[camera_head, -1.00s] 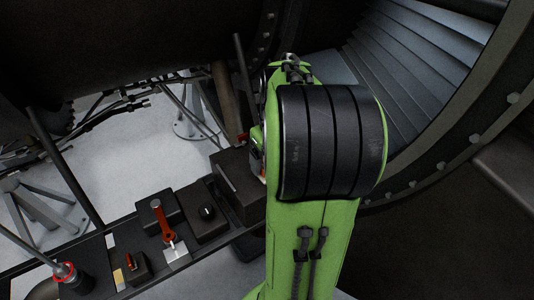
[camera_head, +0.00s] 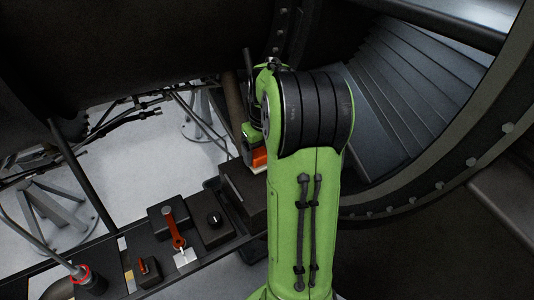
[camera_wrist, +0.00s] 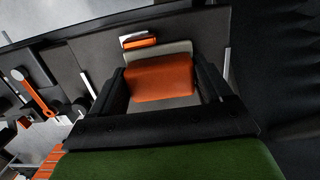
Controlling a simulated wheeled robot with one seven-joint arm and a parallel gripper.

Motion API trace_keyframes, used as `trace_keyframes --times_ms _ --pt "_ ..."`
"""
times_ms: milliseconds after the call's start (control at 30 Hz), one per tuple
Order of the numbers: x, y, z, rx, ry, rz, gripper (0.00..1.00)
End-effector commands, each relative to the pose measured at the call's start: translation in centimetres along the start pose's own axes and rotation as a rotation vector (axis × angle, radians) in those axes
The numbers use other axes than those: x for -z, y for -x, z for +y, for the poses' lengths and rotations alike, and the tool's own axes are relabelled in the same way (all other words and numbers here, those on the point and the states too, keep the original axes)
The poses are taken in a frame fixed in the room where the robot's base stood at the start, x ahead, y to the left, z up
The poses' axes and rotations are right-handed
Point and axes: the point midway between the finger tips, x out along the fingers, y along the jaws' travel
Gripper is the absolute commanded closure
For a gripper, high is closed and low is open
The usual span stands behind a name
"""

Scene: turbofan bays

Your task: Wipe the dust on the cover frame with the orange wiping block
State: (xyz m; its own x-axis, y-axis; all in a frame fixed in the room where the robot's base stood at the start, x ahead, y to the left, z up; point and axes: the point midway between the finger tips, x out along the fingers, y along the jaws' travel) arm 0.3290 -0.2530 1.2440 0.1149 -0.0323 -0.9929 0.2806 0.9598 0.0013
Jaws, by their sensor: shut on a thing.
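My gripper (camera_wrist: 165,82) is shut on the orange wiping block (camera_wrist: 162,78) in the wrist view, with one black finger on each side. A pale grey layer shows along the block's far edge. In the head view an orange patch (camera_head: 259,156), seemingly the block, shows left of my green arm, above a dark box; my gripper is mostly hidden there. I cannot tell whether the block touches anything. I cannot surely pick out the cover frame, and no dust is distinct.
A dark bench holds a red-handled tool (camera_head: 174,230), a black knob block (camera_head: 213,221) and a small red item (camera_head: 148,267). A dark box (camera_head: 243,190) stands near my arm. A small orange-and-white item (camera_wrist: 138,40) lies beyond the block. The engine's ringed duct (camera_head: 420,100) is close on the right.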

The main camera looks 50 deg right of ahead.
Motion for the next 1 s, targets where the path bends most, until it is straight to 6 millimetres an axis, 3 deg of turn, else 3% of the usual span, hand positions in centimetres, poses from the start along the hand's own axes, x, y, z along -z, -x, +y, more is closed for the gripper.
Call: trace_keyframes --times_ms 333,800,1000 --pt "-0.3 0.2 0.0 0.001 -0.001 -0.001 0.55" --pt "-0.9 5.4 0.0 0.002 -0.002 -0.002 0.55" --pt "-1.0 6.0 0.0 0.001 -0.002 0.000 0.55"
